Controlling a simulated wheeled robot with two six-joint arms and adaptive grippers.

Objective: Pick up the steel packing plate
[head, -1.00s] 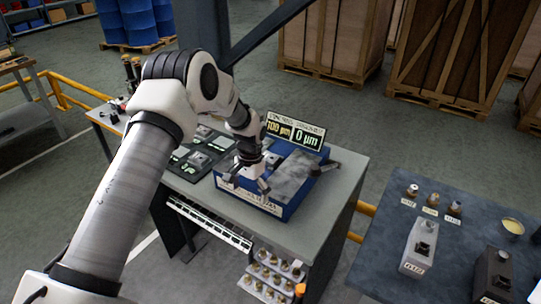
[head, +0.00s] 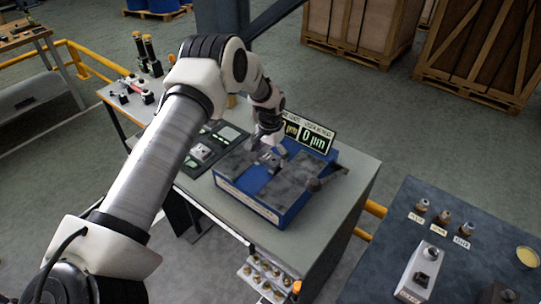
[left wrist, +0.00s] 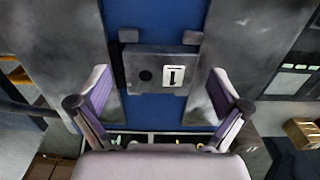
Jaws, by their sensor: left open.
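In the left wrist view, a small grey steel plate (left wrist: 150,82) with a dark round hole and a white label marked 1 lies over the blue channel between two wide grey steel surfaces. In the head view, the plate shows small on the blue fixture (head: 245,207), partly hidden by my gripper. My left gripper (head: 266,148) is open and empty above the fixture. In the left wrist view its two fingers (left wrist: 160,88) appear on either side of the plate, apart from it. My right gripper is not in view.
A display board (head: 315,135) stands behind the fixture, close to my left gripper. A dark lever (head: 325,180) sticks out at the fixture's right. A dark tray (head: 205,150) with small plates lies to the left. A second table (head: 450,235) stands at right.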

